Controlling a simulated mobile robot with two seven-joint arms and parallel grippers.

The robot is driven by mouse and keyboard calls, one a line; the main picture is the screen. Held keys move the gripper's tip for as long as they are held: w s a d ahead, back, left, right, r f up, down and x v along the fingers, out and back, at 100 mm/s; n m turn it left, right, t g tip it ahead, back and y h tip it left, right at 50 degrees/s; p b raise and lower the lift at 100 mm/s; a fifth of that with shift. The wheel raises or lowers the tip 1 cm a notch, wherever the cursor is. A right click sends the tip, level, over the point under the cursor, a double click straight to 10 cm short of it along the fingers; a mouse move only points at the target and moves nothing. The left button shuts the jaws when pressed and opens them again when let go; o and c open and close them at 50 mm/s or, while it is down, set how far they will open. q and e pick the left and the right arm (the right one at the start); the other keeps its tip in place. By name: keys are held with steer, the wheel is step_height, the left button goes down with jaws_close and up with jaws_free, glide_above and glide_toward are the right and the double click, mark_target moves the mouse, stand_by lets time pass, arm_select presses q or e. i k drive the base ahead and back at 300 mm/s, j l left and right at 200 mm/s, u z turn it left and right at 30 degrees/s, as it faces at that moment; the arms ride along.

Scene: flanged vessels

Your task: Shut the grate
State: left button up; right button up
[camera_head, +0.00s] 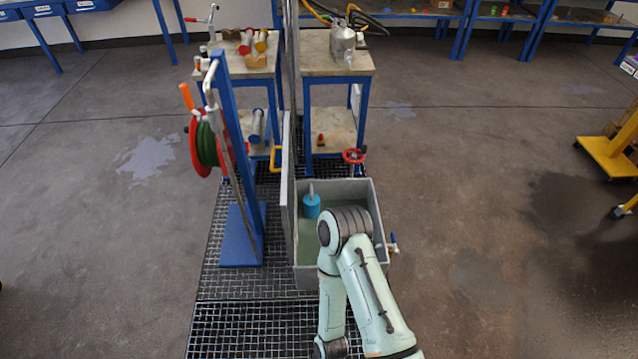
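I cannot tell whether this panel is the grate. Dark metal grating (245,325) lies flat on the floor to the left and in front of the basin. One of my arms covers the basin's near right part. Neither gripper is in view.
A blue stand with a hose reel (205,145) stands left of the basin. Two blue-legged tables (325,62) stand behind. A yellow cart (608,155) is far right. The floor right of the basin is clear.

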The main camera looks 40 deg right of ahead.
mark_target(284, 188)
steer(key=i+j+z, duration=0.15)
steer(key=z, duration=0.3)
steer(key=i+j+z, duration=0.2)
steer(key=z, duration=0.25)
steer(key=i+j+z, duration=0.2)
steer(key=z, duration=0.2)
steer(key=i+j+z, duration=0.25)
steer(key=j+z, duration=0.25)
steer(key=j, duration=0.15)
